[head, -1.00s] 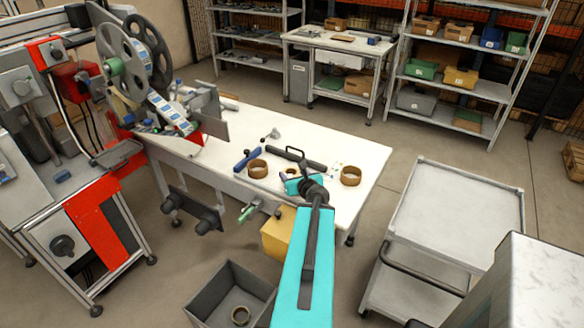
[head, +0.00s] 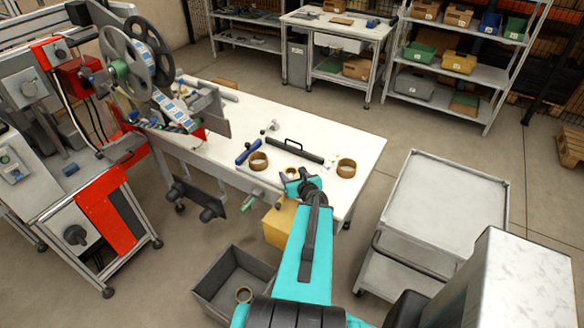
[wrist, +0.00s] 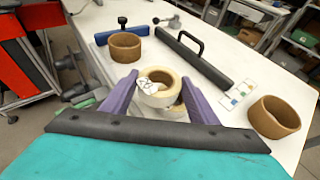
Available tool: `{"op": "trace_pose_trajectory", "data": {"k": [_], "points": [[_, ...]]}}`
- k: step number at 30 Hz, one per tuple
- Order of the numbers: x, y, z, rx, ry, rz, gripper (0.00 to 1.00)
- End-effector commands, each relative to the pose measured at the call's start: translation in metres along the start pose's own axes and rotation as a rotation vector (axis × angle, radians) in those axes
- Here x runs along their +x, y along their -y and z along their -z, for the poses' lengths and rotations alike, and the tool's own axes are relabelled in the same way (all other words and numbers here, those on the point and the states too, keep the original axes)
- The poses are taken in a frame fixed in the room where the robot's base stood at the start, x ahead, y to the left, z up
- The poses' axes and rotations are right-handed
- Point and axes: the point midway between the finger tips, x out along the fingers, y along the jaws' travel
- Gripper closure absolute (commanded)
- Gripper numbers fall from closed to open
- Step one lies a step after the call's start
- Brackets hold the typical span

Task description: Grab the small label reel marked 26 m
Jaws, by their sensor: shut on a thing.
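A small white label reel (wrist: 160,99) with a printed tag on it sits between the two purple fingers of my gripper (wrist: 159,77) in the wrist view. I cannot read its marking for sure. The fingers are shut on the reel.
A wide brown ring (wrist: 125,47) stands to the left and another (wrist: 273,116) to the right. A black bar with a handle (wrist: 194,62) lies behind, and a blue-handled tool (wrist: 99,60) lies left. A grey bin (head: 215,290) with a ring inside stands on the floor.

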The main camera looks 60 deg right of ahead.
Motion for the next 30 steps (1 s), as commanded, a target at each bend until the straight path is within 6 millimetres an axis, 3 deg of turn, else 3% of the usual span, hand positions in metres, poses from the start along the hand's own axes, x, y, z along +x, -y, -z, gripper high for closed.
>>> {"op": "trace_pose_trajectory", "data": {"k": [9, 30], "points": [[-0.0111, -0.0029, 0.0018, 0.0, 0.0, 0.0, 0.69], [-0.012, -0.0034, 0.0032, 0.0, 0.001, 0.001, 0.69]]}}
